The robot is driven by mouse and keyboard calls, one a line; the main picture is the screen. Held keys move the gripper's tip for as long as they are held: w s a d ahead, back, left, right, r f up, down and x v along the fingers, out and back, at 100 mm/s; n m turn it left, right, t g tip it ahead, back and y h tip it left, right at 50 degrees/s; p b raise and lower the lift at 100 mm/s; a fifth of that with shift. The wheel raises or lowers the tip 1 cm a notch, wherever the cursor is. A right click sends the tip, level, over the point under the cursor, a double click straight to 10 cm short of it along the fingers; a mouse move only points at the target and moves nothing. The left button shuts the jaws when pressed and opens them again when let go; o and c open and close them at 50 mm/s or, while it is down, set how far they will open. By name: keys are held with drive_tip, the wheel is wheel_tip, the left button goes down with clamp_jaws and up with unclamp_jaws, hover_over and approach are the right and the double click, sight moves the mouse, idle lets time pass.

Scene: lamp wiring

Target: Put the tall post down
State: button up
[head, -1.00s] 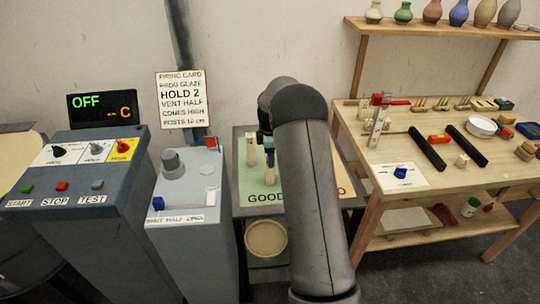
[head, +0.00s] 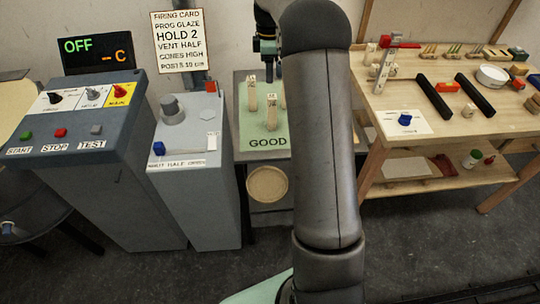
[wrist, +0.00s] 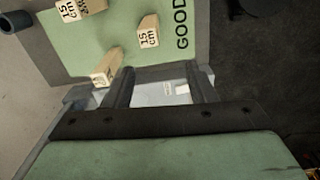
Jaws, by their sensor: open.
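Several pale wooden posts stand upright on the green GOOD mat (head: 250,127): a front post (head: 271,112), a left post (head: 252,93) and a right post (head: 283,95) partly hidden by my arm. In the wrist view, two posts (wrist: 148,38) (wrist: 82,8) read 15 cm; the label on the nearest post (wrist: 107,68) is hard to read. I cannot tell which is the tall one. My gripper (head: 267,74) is raised above the back of the mat. In the wrist view my gripper (wrist: 163,85) is open, with no post between its fingers.
The firing card (head: 181,40) hangs behind. A wooden bench (head: 455,125) with tools is at the right. A round tan disc (head: 267,185) is below the mat.

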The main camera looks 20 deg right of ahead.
drive_tip(key=s+a+r+m, duration=0.25)
drive_tip(key=s+a, duration=0.35)
drive_tip(key=s, duration=0.3)
drive_tip(key=s+a+r+m, duration=0.2)
drive_tip(key=s+a+m, duration=0.3)
drive_tip(key=s, duration=0.4)
drive_tip(key=s+a+f+m, duration=0.2)
drive_tip(key=s+a+f, duration=0.1)
drive_tip(key=s, duration=0.6)
drive_tip(key=s+a+f+m, duration=0.3)
drive_tip(key=s, duration=0.6)
drive_tip(key=shift+s+m+t, duration=0.35)
drive_tip(key=shift+s+t, duration=0.05)
drive_tip(key=shift+d+f, duration=0.1)
drive_tip(key=shift+d, duration=0.05)
